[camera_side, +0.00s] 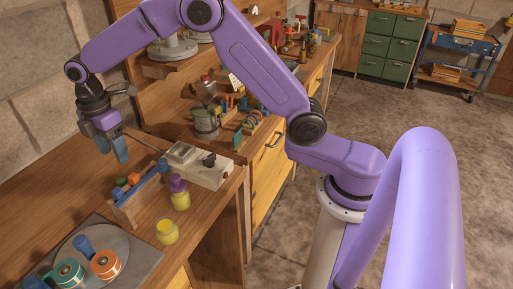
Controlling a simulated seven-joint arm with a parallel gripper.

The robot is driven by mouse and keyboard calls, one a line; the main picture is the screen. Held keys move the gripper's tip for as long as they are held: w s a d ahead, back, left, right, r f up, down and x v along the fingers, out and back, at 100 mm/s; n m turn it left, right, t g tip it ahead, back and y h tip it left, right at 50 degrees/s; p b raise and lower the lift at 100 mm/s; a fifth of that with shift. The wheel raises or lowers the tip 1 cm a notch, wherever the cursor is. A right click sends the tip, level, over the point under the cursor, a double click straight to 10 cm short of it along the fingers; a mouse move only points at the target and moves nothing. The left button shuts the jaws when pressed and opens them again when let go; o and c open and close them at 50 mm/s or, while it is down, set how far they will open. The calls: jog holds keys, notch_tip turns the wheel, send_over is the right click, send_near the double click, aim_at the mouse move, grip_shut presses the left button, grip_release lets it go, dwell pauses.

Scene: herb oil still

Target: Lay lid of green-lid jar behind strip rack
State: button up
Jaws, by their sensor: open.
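My gripper (113,152) hangs above the wooden bench, behind and left of the rack, pointing down. Its jaws are apart, and I see nothing between them. A long low rack (140,199), which I take for the strip rack, stands on the bench with small blue, green and orange pieces at it. Two small jars with yellow contents stand right of it: one with a purple lid (179,191), and a second yellow jar (167,233) nearer the front, on which no green lid shows. I cannot make out a green-lid jar for certain.
A white device (197,165) stands close behind the rack's right end. At the front left, a round grey plate (117,243) bears teal (68,272) and orange (106,264) round things and a blue piece. The bench left of the rack is clear.

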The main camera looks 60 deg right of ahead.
jog(key=s+d+m, duration=0.1)
jog(key=s+d, duration=0.3)
jog(key=s, duration=0.8)
jog(key=s+d+r+m, duration=0.1)
jog(key=s+d, duration=0.3)
jog(key=s, duration=0.8)
jog(key=s+d+r+m, duration=0.1)
jog(key=s+d+m, duration=0.2)
jog(key=s, duration=0.9)
jog(key=shift+s+d+r, duration=0.2)
jog(key=shift+s+d, duration=0.2)
jog(key=shift+d, duration=0.6)
